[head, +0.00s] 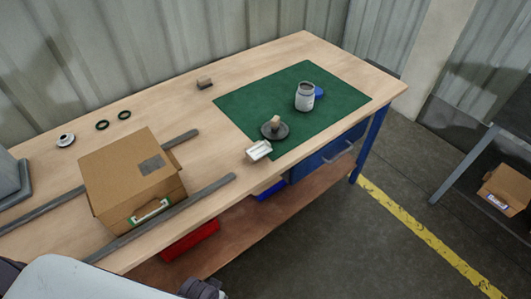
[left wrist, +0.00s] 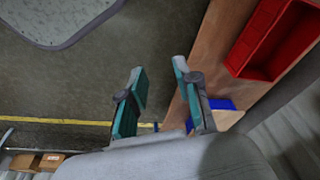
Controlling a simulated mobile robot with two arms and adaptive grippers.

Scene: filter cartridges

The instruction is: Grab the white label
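A small white block-like item (head: 259,150), which may be the white label or a holder of labels, sits at the table's front edge beside the green mat. It is too small to read. A white label with a green edge (head: 150,211) is on the front of the cardboard box (head: 130,180). A jar (head: 305,97) on the mat also has a pale label. My left gripper (left wrist: 159,68) is open and empty in the left wrist view, over the floor beside the lower shelf and apart from these things. My right gripper is not in view.
Two grey rails flank the box. A red bin (head: 190,240) sits on the lower shelf, also in the left wrist view (left wrist: 262,42).

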